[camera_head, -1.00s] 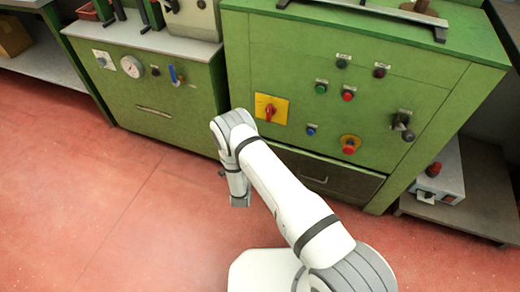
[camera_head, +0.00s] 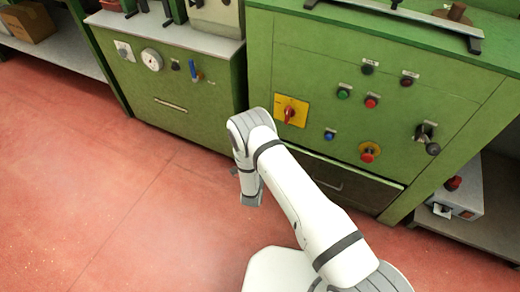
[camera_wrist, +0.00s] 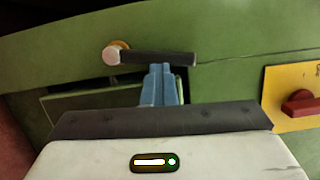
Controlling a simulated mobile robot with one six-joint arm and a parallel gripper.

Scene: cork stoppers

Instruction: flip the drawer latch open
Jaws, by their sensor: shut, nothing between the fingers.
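In the wrist view, the drawer latch is a dark bar-shaped lever (camera_wrist: 158,58) lying nearly level, with a round pale and brass-coloured pivot (camera_wrist: 113,53) at its left end. It is on a green panel. My gripper (camera_wrist: 160,70) is shut and empty, its blue-grey fingertips pointing up at the middle of the lever, just under it in the picture. I cannot tell whether they touch. In the head view, I cannot make out the latch; a dark drawer front (camera_head: 345,183) with a handle shows low on the green cabinet, partly behind my arm.
A yellow plate with a red switch (camera_head: 291,110) is on the cabinet front, and at the right in the wrist view (camera_wrist: 300,98). Several buttons and a black knob (camera_head: 427,138) stick out further right. Open red floor (camera_head: 110,200) lies to the left.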

